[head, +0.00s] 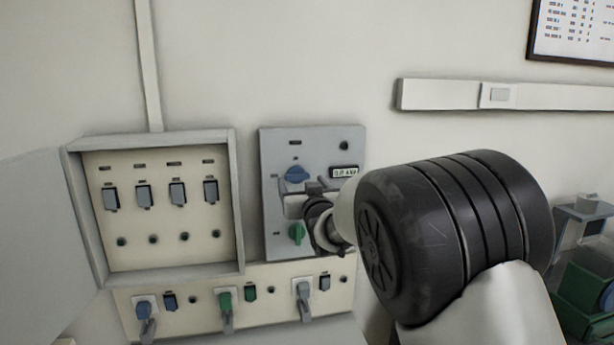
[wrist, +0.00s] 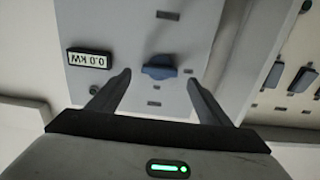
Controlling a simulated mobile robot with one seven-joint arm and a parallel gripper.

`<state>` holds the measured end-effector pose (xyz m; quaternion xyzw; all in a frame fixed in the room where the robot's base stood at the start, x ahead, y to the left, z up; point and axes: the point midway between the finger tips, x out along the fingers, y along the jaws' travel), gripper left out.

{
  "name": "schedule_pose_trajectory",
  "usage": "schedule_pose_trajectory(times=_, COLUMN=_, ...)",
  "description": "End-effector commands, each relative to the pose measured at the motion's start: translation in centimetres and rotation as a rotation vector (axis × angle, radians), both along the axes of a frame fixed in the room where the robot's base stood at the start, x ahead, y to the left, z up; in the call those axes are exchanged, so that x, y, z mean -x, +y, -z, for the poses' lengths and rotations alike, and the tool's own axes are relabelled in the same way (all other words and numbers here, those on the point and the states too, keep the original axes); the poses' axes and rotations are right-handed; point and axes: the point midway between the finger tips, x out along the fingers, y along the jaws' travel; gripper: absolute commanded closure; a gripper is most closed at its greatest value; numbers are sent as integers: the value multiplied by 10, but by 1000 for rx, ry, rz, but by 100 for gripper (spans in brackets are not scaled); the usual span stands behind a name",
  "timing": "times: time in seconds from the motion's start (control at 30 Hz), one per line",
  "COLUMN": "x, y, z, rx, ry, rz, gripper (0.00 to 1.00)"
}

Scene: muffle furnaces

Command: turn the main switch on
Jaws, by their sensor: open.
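A grey panel (head: 275,148) on the wall carries a blue rotary knob (head: 297,174) near its top and a green knob (head: 296,233) lower down. No readable label shows which one is the main switch. The blue knob also shows in the wrist view (wrist: 160,68), its grip lying roughly crosswise between my finger lines. My gripper (head: 294,193) is at the panel just below the blue knob in the head view. In the wrist view my gripper (wrist: 159,78) is open, with one finger on either side of the knob; contact cannot be told. My arm hides the panel's lower right.
Left of the panel is an open breaker box (head: 150,262) with several switches. A wall trunking (head: 440,95) is at upper right.

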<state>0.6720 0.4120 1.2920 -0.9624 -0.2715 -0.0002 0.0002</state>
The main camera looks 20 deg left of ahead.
Motion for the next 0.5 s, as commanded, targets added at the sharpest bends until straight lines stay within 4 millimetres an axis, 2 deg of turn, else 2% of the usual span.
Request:
schedule_pose_trajectory(times=0.03, x=-9, y=5, z=-1, rx=2, ry=0, rz=0, gripper=28)
schedule_pose_trajectory(times=0.2, x=-29, y=17, z=0, rx=1, ry=0, rz=0, gripper=28)
schedule_pose_trajectory(times=0.5, x=-38, y=24, z=0, rx=1, ry=-1, rz=0, gripper=28)
